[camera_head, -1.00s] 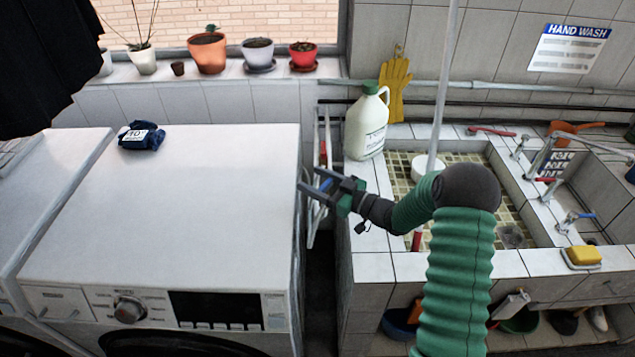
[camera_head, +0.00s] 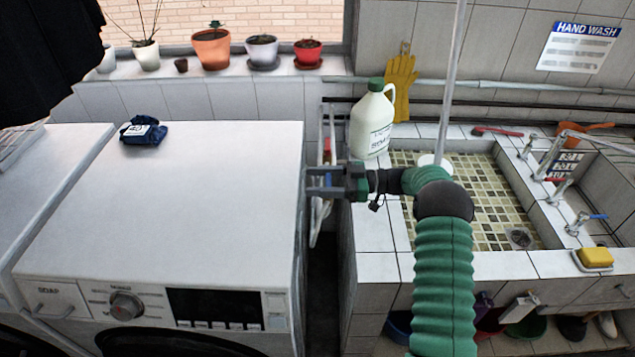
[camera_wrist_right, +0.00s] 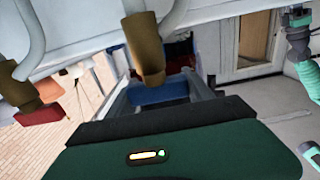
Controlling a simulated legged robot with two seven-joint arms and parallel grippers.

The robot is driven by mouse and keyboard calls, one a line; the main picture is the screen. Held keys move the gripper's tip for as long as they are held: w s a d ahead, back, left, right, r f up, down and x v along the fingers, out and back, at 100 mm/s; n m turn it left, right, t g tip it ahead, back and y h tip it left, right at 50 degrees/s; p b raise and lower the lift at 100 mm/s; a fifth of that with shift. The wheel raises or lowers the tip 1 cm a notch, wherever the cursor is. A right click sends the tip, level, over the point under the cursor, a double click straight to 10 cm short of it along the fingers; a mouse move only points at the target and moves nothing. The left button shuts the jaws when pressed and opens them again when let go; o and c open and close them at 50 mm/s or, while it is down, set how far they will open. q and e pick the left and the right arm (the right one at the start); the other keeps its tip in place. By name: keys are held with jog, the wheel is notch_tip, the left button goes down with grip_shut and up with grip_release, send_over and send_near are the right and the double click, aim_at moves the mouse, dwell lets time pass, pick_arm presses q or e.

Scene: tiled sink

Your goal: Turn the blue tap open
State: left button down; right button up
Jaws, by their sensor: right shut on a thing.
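My right gripper (camera_head: 322,183) is at the narrow gap between the white washing machine and the tiled sink. In the right wrist view, the blue tap handle (camera_wrist_right: 158,92) lies between its two fingers, below a brass valve body (camera_wrist_right: 148,52). The gripper is shut on this blue handle, which the fingers mostly hide in the head view. A red tap handle (camera_wrist_right: 38,115) on another brass valve is to the left in the wrist view, apart from the gripper. The turn angle of the blue handle is hard to tell. My left gripper is not in view.
The washing machine (camera_head: 190,200) stands left of the gripper. A white jug (camera_head: 372,125) stands on the sink's tiled edge (camera_head: 372,232) just behind it. White pipes (camera_head: 318,225) run down the gap.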

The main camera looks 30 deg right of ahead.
dwell(0.3)
jog(key=o, duration=1.4)
jog(key=shift+w+f, duration=0.1)
jog(key=shift+w, duration=0.05)
jog(key=b+v, duration=0.2)
jog(key=v, duration=1.5)
jog(key=shift+f, duration=0.1)
